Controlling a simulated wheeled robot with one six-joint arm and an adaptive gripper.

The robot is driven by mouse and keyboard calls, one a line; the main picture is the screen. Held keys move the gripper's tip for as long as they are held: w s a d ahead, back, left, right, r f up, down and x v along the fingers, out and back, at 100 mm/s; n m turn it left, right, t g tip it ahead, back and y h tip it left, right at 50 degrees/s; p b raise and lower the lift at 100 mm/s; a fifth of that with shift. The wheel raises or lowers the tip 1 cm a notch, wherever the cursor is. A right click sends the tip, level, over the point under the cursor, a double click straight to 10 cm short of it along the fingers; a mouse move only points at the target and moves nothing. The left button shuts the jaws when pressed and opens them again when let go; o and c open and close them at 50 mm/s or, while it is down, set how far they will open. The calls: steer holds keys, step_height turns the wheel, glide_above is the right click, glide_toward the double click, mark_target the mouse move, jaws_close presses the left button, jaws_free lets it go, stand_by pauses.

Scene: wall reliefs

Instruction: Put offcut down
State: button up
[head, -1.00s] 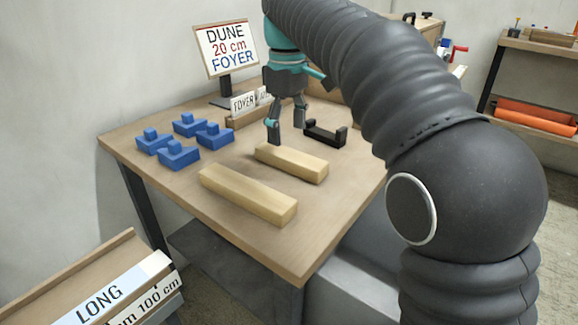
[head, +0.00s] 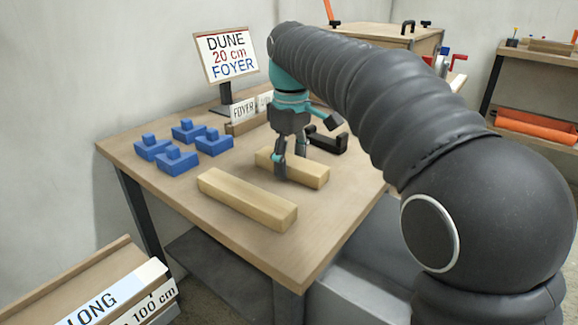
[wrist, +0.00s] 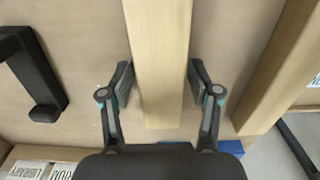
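Two pale wooden pieces lie on the table, a shorter one (head: 312,172) and a longer one (head: 245,200) in front of it. Nothing marks which is called the offcut. My gripper (head: 287,168) is down at the shorter piece in the head view. In the wrist view, my gripper (wrist: 161,82) has one finger on each side of the shorter piece (wrist: 162,60). The fingers are spread, with narrow gaps to its sides; I see no firm contact. The longer piece (wrist: 280,70) lies apart to the right in the wrist view.
The table (head: 300,250) also bears several blue blocks (head: 177,160), a black bracket (head: 328,140), a card holder (head: 243,126) and a sign reading "DUNE 20 cm FOYER" (head: 227,55). A rack labelled LONG (head: 95,305) stands at lower left. The table's front strip is bare.

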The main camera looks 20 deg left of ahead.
steer(key=c, duration=0.9)
steer(key=shift+r, duration=0.1)
